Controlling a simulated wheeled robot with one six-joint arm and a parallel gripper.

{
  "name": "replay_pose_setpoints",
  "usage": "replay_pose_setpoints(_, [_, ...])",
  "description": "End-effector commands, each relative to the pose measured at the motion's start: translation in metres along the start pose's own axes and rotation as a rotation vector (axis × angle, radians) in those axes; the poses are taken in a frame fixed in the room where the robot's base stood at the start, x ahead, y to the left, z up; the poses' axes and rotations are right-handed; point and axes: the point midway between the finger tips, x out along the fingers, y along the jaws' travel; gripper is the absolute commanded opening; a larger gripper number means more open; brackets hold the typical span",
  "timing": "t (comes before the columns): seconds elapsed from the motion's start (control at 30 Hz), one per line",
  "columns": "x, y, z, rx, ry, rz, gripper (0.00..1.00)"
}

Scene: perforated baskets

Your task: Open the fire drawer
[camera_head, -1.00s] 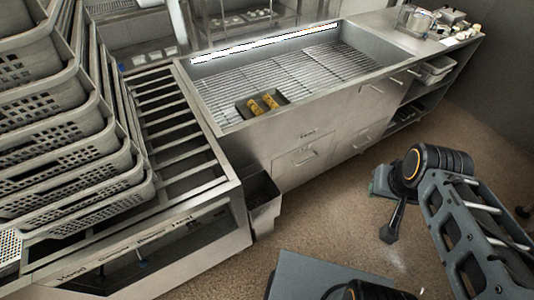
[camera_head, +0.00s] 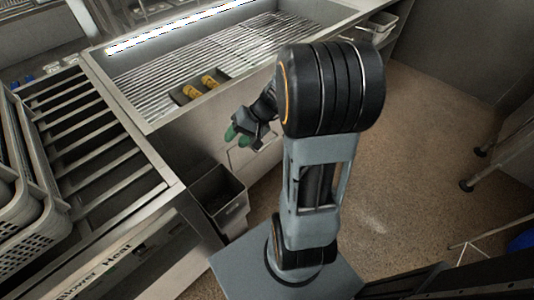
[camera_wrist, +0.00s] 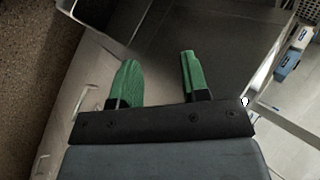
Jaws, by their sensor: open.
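The drawer front (camera_head: 262,158) is in the side of the steel grill counter, partly hidden behind my arm in the head view. It looks closed. Its thin bar handle (camera_head: 232,160) shows just below my gripper (camera_head: 238,133). My gripper has green fingertips, spread apart with nothing between them, and is close in front of the counter. In the wrist view my gripper (camera_wrist: 158,78) is open, and a pale handle (camera_wrist: 84,101) shows left of the fingers, apart from them. Any label on the drawer cannot be read.
A dark open bin (camera_head: 218,196) stands against the counter, below and left of my gripper. Stacked perforated baskets (camera_head: 30,225) stand on the slatted rack (camera_head: 90,125) at left. The grill (camera_head: 215,45) holds a small tray with yellow food.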

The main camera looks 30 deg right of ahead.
Motion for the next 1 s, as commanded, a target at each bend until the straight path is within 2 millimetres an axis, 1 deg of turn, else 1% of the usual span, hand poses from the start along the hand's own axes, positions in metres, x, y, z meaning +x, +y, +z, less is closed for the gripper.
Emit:
replay_pose_setpoints(0.03, [0.032, 0.047, -0.023, 0.076, 0.039, -0.102, 0.42])
replay_pose_setpoints(0.07, [0.040, 0.064, -0.035, 0.107, 0.072, -0.162, 0.42])
replay_pose_setpoints(0.1, [0.049, 0.088, -0.052, 0.147, 0.126, -0.236, 0.42])
replay_pose_setpoints(0.17, [0.059, 0.127, -0.074, 0.204, 0.218, -0.334, 0.42])
replay_pose_setpoints(0.2, [0.064, 0.154, -0.087, 0.238, 0.284, -0.390, 0.42])
replay_pose_setpoints(0.27, [0.071, 0.194, -0.104, 0.287, 0.389, -0.457, 0.42])
replay_pose_setpoints(0.3, [0.074, 0.221, -0.112, 0.316, 0.458, -0.492, 0.42])
replay_pose_setpoints(0.37, [0.078, 0.258, -0.122, 0.354, 0.558, -0.533, 0.42])
replay_pose_setpoints(0.4, [0.080, 0.281, -0.127, 0.378, 0.620, -0.551, 0.42])
replay_pose_setpoints(0.5, [0.083, 0.329, -0.133, 0.424, 0.749, -0.579, 0.42])
replay_pose_setpoints(0.6, [0.086, 0.361, -0.134, 0.454, 0.839, -0.587, 0.42])
replay_pose_setpoints(0.7, [0.087, 0.379, -0.136, 0.470, 0.892, -0.589, 0.42])
replay_pose_setpoints(0.83, [0.094, 0.383, -0.146, 0.477, 0.915, -0.588, 0.42])
replay_pose_setpoints(1.0, [0.108, 0.375, -0.172, 0.474, 0.915, -0.588, 0.42])
